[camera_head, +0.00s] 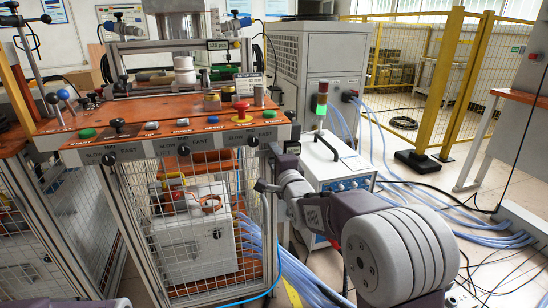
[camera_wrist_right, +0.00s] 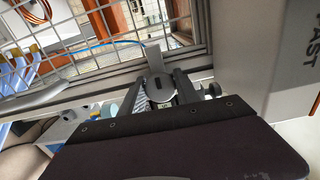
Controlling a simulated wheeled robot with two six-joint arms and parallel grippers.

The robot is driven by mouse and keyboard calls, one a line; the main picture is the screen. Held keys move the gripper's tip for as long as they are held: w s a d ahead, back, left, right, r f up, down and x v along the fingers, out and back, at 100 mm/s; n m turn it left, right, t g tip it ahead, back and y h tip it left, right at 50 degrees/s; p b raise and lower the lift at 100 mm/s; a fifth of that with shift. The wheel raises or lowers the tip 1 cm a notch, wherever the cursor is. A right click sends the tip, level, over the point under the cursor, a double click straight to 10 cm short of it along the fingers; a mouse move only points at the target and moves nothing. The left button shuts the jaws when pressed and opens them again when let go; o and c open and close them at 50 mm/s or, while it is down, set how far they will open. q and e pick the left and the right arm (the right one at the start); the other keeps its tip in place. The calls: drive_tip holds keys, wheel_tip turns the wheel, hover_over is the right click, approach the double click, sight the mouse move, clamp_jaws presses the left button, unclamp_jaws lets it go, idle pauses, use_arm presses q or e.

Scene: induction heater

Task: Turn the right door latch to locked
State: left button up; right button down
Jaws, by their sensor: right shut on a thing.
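The right door latch (camera_wrist_right: 158,62) is a small grey piece with a round dark hub, at the edge of the wire-mesh door (camera_wrist_right: 105,40) in the right wrist view. My right gripper (camera_wrist_right: 161,92) is shut on it, with one finger on each side of the hub. In the head view my right gripper (camera_head: 268,172) is at the right front post of the machine, just below the control panel (camera_head: 180,128). The latch is mostly hidden there by the gripper and wrist. Only a bit of my left arm shows at the bottom left, and its gripper is out of view.
A white power unit (camera_head: 335,168) with a lit green signal light stands close to the right of my right gripper. Blue hoses (camera_head: 490,240) run across the floor. Knobs and buttons, including a red stop button (camera_head: 241,107), sit on the panel above.

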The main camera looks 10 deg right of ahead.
drive_tip(key=shift+f, duration=0.1)
drive_tip(key=c, duration=1.2)
unclamp_jaws()
drive_tip(key=shift+s, duration=0.15)
drive_tip(key=s+p, duration=0.2)
drive_tip(key=s, duration=0.7)
drive_tip(key=shift+d+p, duration=0.15)
drive_tip(key=shift+p, duration=0.25)
drive_tip(key=shift+w, duration=0.1)
